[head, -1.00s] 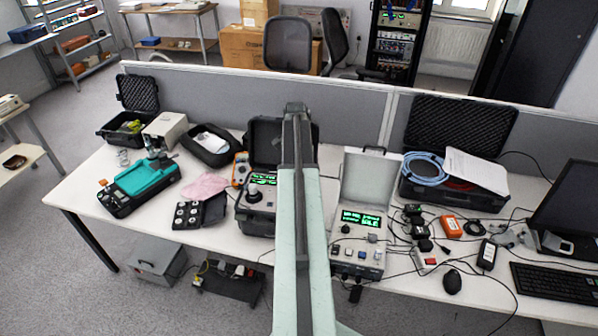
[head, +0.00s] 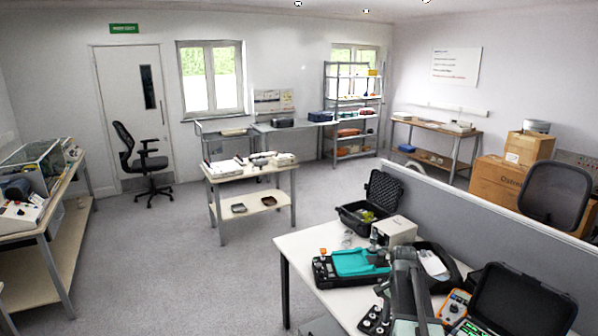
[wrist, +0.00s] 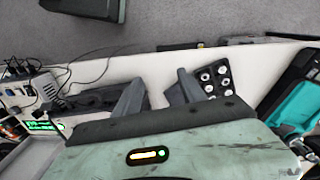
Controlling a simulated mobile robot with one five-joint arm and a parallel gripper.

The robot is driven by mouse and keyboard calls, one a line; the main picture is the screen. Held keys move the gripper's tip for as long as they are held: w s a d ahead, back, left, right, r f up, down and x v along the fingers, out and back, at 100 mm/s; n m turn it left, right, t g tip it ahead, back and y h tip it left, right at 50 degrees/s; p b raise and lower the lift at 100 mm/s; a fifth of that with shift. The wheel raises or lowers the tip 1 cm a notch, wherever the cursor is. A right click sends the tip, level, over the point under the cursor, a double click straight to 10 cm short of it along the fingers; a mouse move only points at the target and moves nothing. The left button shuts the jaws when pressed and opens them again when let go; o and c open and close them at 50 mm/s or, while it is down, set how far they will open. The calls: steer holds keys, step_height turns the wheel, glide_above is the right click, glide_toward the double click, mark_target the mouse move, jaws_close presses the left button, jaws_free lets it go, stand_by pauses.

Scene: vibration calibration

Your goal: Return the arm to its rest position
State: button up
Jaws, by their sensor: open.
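My gripper (wrist: 160,82) shows in the wrist view with its two fingers spread apart and nothing between them. It hangs over the white workbench (wrist: 262,62). Just right of the fingers, in that view, is a black case with several round metal pieces (wrist: 216,78). My arm rises at the lower right of the head view, in front of the bench and partly covering this case. I cannot make out the fingers in the head view.
A teal-topped device (head: 358,262), an open black case (head: 366,212) and a beige box (head: 396,230) stand on the bench. An open instrument case (head: 520,300) stands right of my arm. A grey partition (head: 480,212) runs behind.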

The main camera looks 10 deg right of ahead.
steer(key=s+a+n, duration=0.3)
steer(key=a+n, duration=0.3)
steer(key=a, duration=0.7)
steer(key=s+a+f+n+b, duration=0.1)
steer(key=s+a+n, duration=0.2)
steer(key=a+n, duration=0.4)
steer(key=a, duration=0.6)
steer(key=shift+a+f+t, duration=0.2)
steer(key=shift+a+t, duration=0.1)
steer(key=shift+a, duration=0.05)
steer(key=shift+s, duration=0.1)
steer(key=shift+c, duration=1.3)
steer(key=shift+d, duration=0.15)
